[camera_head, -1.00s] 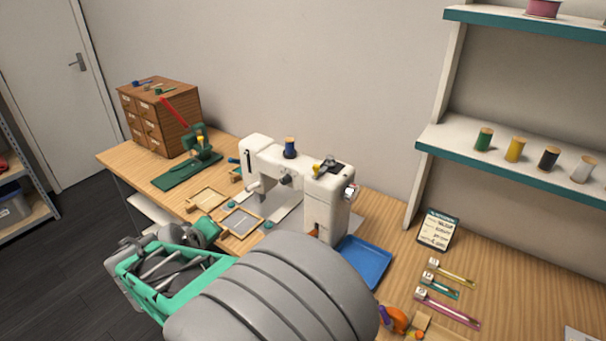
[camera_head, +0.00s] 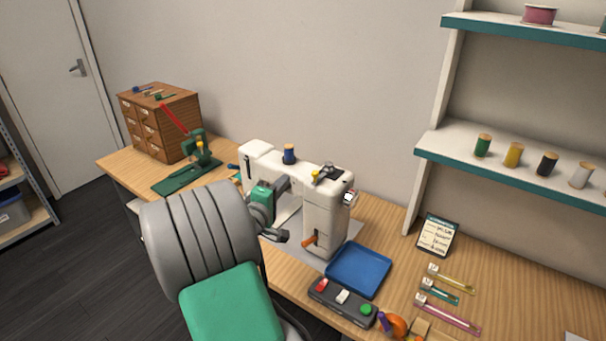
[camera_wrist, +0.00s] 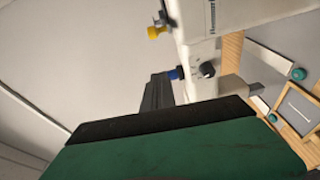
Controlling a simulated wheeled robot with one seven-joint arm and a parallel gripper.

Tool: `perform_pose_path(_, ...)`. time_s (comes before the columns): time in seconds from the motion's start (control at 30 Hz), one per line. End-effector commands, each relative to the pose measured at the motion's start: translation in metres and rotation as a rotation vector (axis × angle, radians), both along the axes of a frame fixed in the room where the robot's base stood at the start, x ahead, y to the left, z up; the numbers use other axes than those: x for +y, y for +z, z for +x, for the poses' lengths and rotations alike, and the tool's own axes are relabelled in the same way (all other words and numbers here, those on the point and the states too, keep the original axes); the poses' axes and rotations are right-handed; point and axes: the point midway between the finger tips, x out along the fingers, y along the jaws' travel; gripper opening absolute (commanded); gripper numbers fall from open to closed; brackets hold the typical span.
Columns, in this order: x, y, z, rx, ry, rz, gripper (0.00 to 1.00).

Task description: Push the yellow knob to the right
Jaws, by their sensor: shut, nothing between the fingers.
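The yellow knob (camera_head: 316,176) sits on top of the white sewing machine (camera_head: 322,212), toward its right end. In the wrist view the yellow knob (camera_wrist: 157,32) sticks out from the machine's edge, near the picture's top. My gripper (camera_head: 282,185) is in front of the machine's arm, left of and below the knob, and apart from it. In the wrist view the dark fingers of my gripper (camera_wrist: 160,78) are together and empty, beside a blue part that looks like the spool and near a black dial (camera_wrist: 207,69). My wrist hides part of the machine's left side.
A blue thread spool (camera_head: 289,154) stands on the machine, left of the knob. A blue tray (camera_head: 358,270) and a button box (camera_head: 342,302) lie to the right. A green press (camera_head: 195,160) and wooden drawers (camera_head: 160,122) stand left. Shelves (camera_head: 520,155) are at right.

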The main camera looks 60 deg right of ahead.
Motion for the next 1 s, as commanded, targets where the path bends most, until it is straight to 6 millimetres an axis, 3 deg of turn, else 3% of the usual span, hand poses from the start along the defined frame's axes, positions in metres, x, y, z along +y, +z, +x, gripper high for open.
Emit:
perform_pose_path(0.2,-0.048,0.003,0.002,-0.001,-0.005,0.000,0.00)
perform_pose_path(0.4,-0.055,0.000,-0.029,-0.001,-0.003,0.001,0.00)
perform_pose_path(0.83,-0.056,-0.004,-0.036,-0.002,0.001,0.001,0.00)
perform_pose_path(1.0,-0.054,-0.003,-0.053,-0.002,-0.002,0.000,0.00)
